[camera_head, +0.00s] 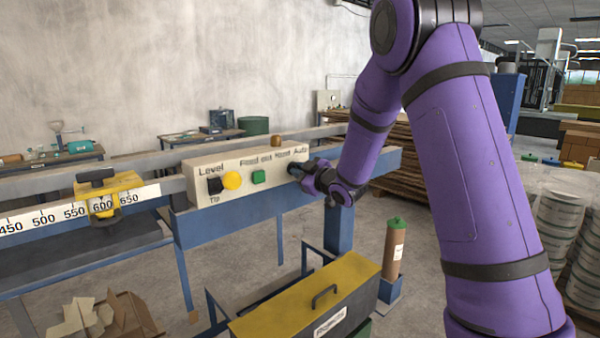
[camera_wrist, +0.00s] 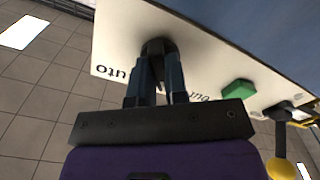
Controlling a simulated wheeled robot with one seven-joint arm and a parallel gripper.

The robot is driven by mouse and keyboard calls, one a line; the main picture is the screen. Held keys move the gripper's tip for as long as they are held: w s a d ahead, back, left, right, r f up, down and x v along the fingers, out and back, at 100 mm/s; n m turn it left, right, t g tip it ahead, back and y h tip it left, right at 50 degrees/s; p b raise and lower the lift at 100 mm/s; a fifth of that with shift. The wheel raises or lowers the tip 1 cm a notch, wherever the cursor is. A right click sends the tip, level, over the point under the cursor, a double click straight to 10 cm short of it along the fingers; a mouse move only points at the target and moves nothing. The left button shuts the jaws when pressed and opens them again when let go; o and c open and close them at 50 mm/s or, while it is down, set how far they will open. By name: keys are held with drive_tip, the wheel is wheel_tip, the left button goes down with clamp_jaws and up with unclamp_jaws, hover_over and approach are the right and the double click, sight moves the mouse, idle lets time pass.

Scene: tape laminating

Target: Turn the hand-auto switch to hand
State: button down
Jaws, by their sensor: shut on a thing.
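The hand-auto switch is a dark knob (camera_wrist: 157,46) at one end of the cream control panel (camera_head: 206,163), beside printed "Hand" and "Auto" labels. My gripper (camera_head: 297,170) reaches the panel's right end and covers most of the switch in the head view. In the wrist view, my gripper (camera_wrist: 157,68) has its two dark fingers on either side of the knob, shut on it. Part of the "Hand" lettering is hidden behind a finger. I cannot tell clearly which way the knob points.
A green button (camera_head: 258,177), a yellow knob (camera_head: 232,181) and a black level switch (camera_head: 215,186) lie left along the panel. A yellow-lidded box (camera_head: 290,302) and a brown cylinder (camera_head: 394,250) stand below.

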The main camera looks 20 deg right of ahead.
drive_tip(key=c, duration=1.1)
unclamp_jaws()
drive_tip(key=shift+c, duration=0.2)
drive_tip(key=v, duration=1.1)
drive_tip(key=s+r+m+g+h, duration=0.4)
drive_tip(key=s+r+m+h, duration=0.3)
drive_tip(key=s, duration=0.3)
drive_tip(key=s+a+m+g, duration=0.2)
drive_tip(key=s+a+g, duration=0.1)
drive_tip(key=s, duration=0.9)
drive_tip(key=s+a+m+g+y, duration=0.1)
drive_tip(key=s+a+g, duration=0.3)
drive_tip(key=s, duration=0.8)
drive_tip(key=shift+s+m+g, duration=0.15)
drive_tip(key=shift+m+g, duration=0.25)
